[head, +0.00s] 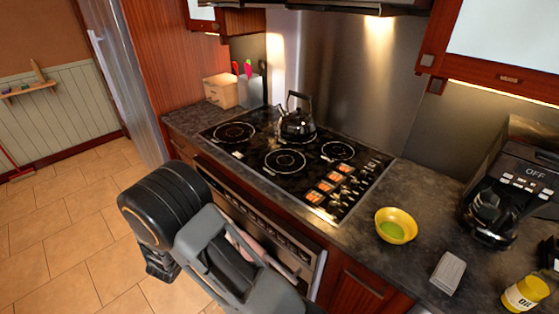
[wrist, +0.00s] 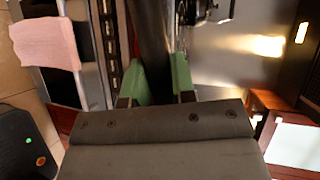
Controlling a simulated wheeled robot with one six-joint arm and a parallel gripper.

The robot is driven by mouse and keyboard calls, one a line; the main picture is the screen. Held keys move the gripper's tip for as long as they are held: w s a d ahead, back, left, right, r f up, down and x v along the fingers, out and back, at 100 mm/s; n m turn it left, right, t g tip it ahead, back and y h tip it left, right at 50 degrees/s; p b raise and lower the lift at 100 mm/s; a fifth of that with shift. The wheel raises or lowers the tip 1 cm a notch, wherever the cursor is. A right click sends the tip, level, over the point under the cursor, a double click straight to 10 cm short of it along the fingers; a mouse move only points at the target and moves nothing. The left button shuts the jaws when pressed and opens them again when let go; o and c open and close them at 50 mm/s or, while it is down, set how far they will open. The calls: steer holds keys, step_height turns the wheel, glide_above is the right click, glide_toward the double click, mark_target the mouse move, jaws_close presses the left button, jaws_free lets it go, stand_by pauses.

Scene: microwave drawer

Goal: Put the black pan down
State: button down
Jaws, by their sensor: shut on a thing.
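In the wrist view, my gripper (wrist: 164,78) has its two green fingers closed around a dark, smooth, bar-like thing (wrist: 153,35), which looks like the black pan's handle. It runs up from between the fingers and out of the top of the picture. The pan's body cannot be made out in either view. In the head view my arm fills the lower middle, in front of the oven, and I cannot make out the gripper or the pan there.
The black cooktop (head: 262,150) carries a dark kettle (head: 296,123) at the back; its front burners are bare. A yellow bowl (head: 396,226), a coffee maker (head: 509,190) and an oil bottle (head: 526,293) stand on the right counter. A pink towel (wrist: 45,43) hangs at the oven.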

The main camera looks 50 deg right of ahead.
steer(key=s+d+r+m+g+h+b, duration=0.1)
steer(key=s+d+r+m+g+b, duration=0.2)
steer(key=d, duration=0.5)
steer(key=s+d+r+g+h, duration=0.15)
steer(key=s+d, duration=0.25)
steer(key=d, duration=0.4)
steer(key=s+d+r+m+g+b, duration=0.2)
steer(key=s+d+r, duration=0.15)
steer(key=d, duration=0.55)
steer(key=s+d+r+m+g+b, duration=0.1)
steer(key=s+d+r+g, duration=0.2)
steer(key=s+d, duration=0.45)
steer(key=shift+h, duration=0.25)
steer(key=w+d+f, duration=0.1)
steer(key=d+f, duration=0.1)
steer(key=d, duration=0.1)
steer(key=w+d+f, duration=0.2)
steer(key=f, duration=0.1)
steer(key=w+d+f, duration=0.2)
steer(key=d+f, duration=0.1)
steer(key=shift+d+f, duration=0.2)
steer(key=shift+d, duration=0.15)
steer(key=shift+w+d+f, duration=0.2)
steer(key=shift+d+f, duration=0.05)
steer(key=shift+f, duration=0.2)
steer(key=shift+w+d+f, duration=0.2)
steer(key=shift+f, duration=1.6)
